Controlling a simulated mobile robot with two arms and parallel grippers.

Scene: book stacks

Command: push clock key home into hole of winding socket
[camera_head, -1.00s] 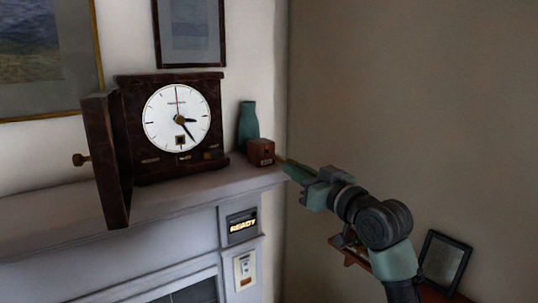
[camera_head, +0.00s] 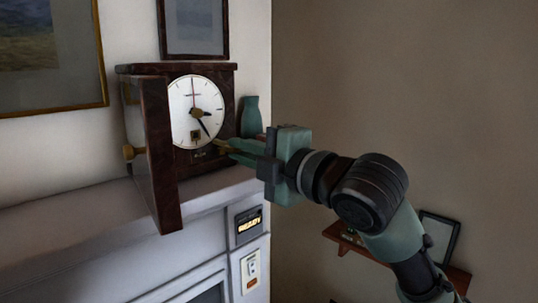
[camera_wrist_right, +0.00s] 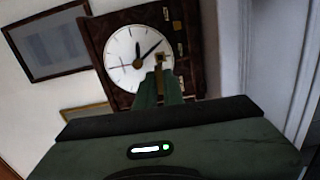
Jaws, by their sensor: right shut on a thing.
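The dark brown clock (camera_head: 215,68) stands on the mantel with its white dial (camera_head: 187,97) facing out. The winding socket, a small brass square with a dark hole (camera_head: 195,134), sits low on the dial. My right gripper (camera_head: 236,149) is shut on the brass clock key (camera_head: 221,146), in front of the clock's lower right. In the head view the key's tip appears short of the socket. In the right wrist view the fingers (camera_wrist_right: 160,90) point at the socket (camera_wrist_right: 160,57) and hide most of the key; I cannot tell the exact gap. My left gripper is out of view.
The clock's open door (camera_head: 160,155), with a brass knob (camera_head: 128,152), stands out at the left. The mantel (camera_head: 95,205) is clear at left. A small shelf (camera_head: 342,238) is lower right.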

